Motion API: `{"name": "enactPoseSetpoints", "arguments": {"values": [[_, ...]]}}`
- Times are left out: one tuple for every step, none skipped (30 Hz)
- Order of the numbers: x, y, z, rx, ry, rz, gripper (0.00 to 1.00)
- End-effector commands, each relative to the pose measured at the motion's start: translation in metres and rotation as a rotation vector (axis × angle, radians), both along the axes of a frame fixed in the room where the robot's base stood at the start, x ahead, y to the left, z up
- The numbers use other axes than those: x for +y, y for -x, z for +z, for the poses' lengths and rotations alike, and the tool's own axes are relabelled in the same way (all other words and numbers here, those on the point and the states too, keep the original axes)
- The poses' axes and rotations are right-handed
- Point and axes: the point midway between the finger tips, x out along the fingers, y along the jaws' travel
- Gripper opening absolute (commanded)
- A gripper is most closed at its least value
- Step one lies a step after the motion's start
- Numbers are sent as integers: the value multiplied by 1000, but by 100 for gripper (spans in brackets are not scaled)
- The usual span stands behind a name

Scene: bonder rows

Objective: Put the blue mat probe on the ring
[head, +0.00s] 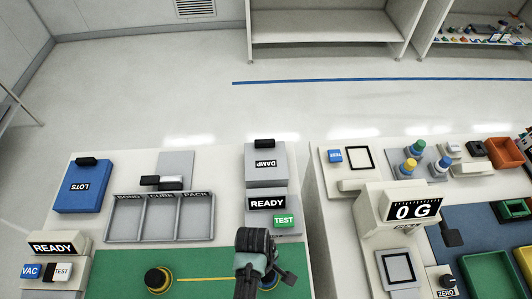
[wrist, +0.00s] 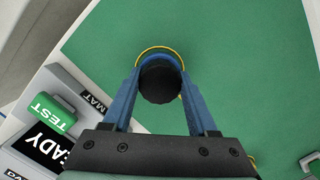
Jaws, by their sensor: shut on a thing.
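The blue mat probe shows in the wrist view as a round black knob (wrist: 160,82) between my fingertips. In the head view a bit of its blue body (head: 269,284) shows below my gripper (head: 263,272). My gripper (wrist: 160,84) is shut on the knob. The yellow ring (wrist: 158,48) on the green mat (wrist: 235,50) shows as an arc just beyond the knob, with the probe over or inside it. I cannot tell whether the probe's base touches the mat. In the head view my gripper hides the ring.
Another black-knobbed probe with yellow (head: 158,279) stands at the mat's left, by a yellow line (head: 205,280). The tester with READY and the green TEST button (head: 284,221) stands behind my gripper. A three-part tray (head: 160,241) lies behind the mat. A gap separates the right bench.

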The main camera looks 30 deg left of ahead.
Motion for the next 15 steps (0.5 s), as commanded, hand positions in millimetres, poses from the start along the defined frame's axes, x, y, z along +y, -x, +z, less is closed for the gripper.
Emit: {"name": "enactPoseSetpoints", "arguments": {"values": [[0,0,-2,-1,0,0,0],[0,0,-2,0,0,0,62],[0,0,-2,1,0,0,69],[0,0,-2,1,0,0,75],[0,0,-2,1,0,0,80],[0,0,-2,1,0,0,87],[0,0,-2,1,1,0,89],[0,0,-2,1,0,0,89],[0,0,-2,1,0,0,89],[0,0,-2,1,0,0,89],[0,0,-2,1,0,0,89],[0,0,-2,1,0,0,89],[0,0,-2,1,0,0,89],[0,0,-1,0,0,0,89],[0,0,0,0,0,0,89]]}}
